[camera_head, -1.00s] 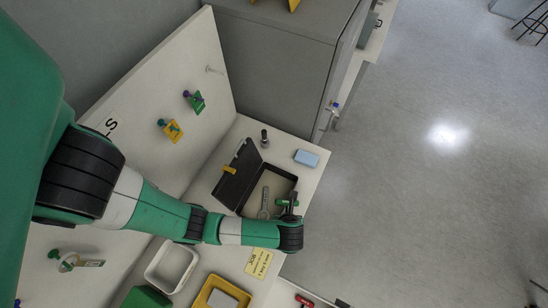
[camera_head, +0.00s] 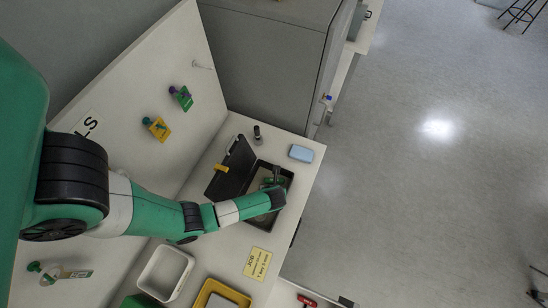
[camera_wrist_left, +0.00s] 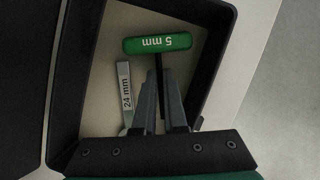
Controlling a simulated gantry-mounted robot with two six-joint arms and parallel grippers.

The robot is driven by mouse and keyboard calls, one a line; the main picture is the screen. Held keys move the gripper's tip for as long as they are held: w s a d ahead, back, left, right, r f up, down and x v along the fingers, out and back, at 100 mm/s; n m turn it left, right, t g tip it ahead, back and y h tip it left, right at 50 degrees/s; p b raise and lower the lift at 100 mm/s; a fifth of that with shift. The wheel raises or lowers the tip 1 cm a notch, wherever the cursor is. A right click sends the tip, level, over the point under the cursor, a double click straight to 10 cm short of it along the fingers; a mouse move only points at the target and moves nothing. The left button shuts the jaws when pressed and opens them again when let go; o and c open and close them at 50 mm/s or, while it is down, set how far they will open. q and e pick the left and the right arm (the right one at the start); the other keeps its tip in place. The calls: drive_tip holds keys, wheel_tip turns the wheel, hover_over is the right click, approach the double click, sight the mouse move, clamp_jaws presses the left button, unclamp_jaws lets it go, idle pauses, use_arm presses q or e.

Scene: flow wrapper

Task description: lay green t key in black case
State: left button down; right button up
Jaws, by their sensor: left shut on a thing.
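The green T key (camera_wrist_left: 163,43) has a green handle marked 5 mm and a dark shaft. In the left wrist view my left gripper (camera_wrist_left: 161,100) is shut on its shaft, with the handle beyond the fingertips. The black case (camera_wrist_left: 70,75) is open, its lid (camera_head: 230,172) tilted back to the left in the head view. The key and fingers are over the case's pale inside; I cannot tell whether the key touches the floor. A grey wrench (camera_wrist_left: 126,90) marked 24 mm lies in the case, left of the key. My left gripper (camera_head: 274,182) partly hides the key in the head view.
A light blue box (camera_head: 301,153) and a small dark upright object (camera_head: 257,134) stand behind the case. A yellow job card (camera_head: 258,263), a white tray (camera_head: 146,282) and a yellow tray (camera_head: 205,291) are nearer. Tags hang on the white back panel (camera_head: 130,90).

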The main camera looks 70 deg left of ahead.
use_arm(q)
drive_tip(key=shift+f, duration=0.35)
drive_tip(key=c, duration=1.4)
unclamp_jaws()
drive_tip(key=o, duration=0.4)
drive_tip(key=shift+r, duration=0.25)
drive_tip(key=p+v, duration=0.4)
drive_tip(key=v, duration=0.7)
drive_tip(key=shift+d+r, duration=0.25)
drive_tip(key=shift+r, duration=0.05)
